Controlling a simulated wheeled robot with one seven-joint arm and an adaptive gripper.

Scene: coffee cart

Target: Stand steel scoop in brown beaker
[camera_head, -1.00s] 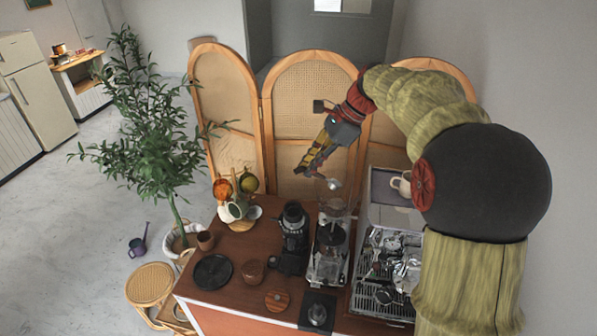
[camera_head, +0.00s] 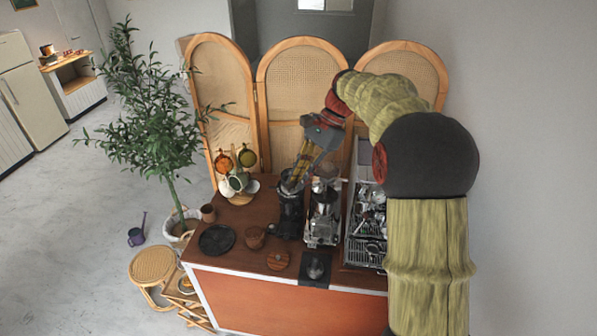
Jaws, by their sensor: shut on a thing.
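My gripper (camera_head: 293,184) is in front of the folding screen, tilted down to the left, its fingertips over the top of the black grinder. It is shut on the steel scoop, which I cannot pick out clearly now against the grinder. Two small brown vessels stand on the left of the cart: a plain brown cup (camera_head: 208,213) at the left edge and a brown, glassy-looking vessel (camera_head: 254,238) nearer the middle. I cannot tell for sure which is the brown beaker. My gripper is apart from both, behind them and to their right.
The black grinder (camera_head: 290,218) and a second, silver grinder (camera_head: 323,222) stand mid-cart. A cup tree (camera_head: 238,182), a black round tray (camera_head: 216,240) and a wooden disc (camera_head: 278,260) are around the vessels. The espresso machine (camera_head: 367,225) is at right.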

